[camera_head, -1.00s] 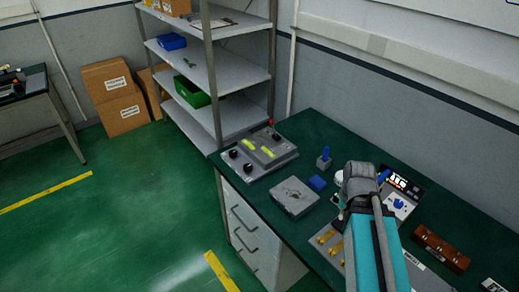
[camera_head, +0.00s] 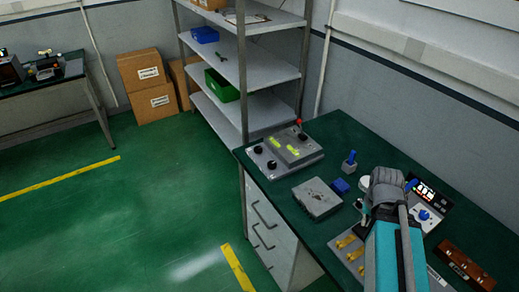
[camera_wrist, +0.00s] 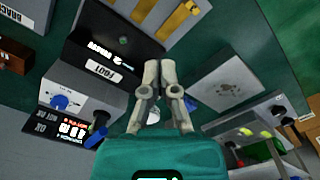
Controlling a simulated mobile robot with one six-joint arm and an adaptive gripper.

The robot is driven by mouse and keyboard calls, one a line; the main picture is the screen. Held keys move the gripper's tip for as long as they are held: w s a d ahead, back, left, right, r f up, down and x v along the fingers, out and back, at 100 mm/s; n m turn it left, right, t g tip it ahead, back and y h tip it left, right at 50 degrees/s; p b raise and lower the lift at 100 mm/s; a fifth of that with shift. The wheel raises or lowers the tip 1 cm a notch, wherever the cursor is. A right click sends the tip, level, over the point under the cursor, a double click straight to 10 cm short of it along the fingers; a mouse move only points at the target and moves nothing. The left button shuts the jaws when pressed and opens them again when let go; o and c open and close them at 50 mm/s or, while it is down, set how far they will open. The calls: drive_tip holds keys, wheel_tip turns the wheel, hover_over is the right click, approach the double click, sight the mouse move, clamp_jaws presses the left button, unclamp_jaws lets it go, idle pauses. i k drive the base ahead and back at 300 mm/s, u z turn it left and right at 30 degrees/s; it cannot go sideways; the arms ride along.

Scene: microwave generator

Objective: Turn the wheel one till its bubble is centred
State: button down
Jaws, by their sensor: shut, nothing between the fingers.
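The grey levelling unit (camera_head: 315,158) stands at the far left end of the green bench, with black knob-like wheels (camera_head: 272,165) and two yellow-green bubble vials (camera_head: 278,142). A lever with a red tip (camera_head: 299,121) rises at its back. I cannot tell which wheel is number one, and the bubbles are too small to read. My gripper (camera_wrist: 160,66) is shut and empty, pointing down over the bench, well to the right of the unit and touching no wheel.
A grey box (camera_head: 317,199) and a blue block (camera_head: 340,186) lie between my gripper and the unit. A blue-handled piece (camera_head: 349,163) stands behind them. A panel with brass strips (camera_head: 350,250), a display (camera_head: 432,192) and a brown block (camera_head: 465,266) are nearby.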

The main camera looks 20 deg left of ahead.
sight(258, 149)
drive_tip(key=u, duration=0.25)
drive_tip(key=k, duration=0.7)
drive_tip(key=u, duration=0.55)
drive_tip(key=k, duration=0.65)
drive_tip(key=u, duration=0.75)
drive_tip(key=i, duration=1.5)
drive_tip(key=z, duration=0.6)
drive_tip(key=i, duration=0.65)
drive_tip(key=z, duration=0.6)
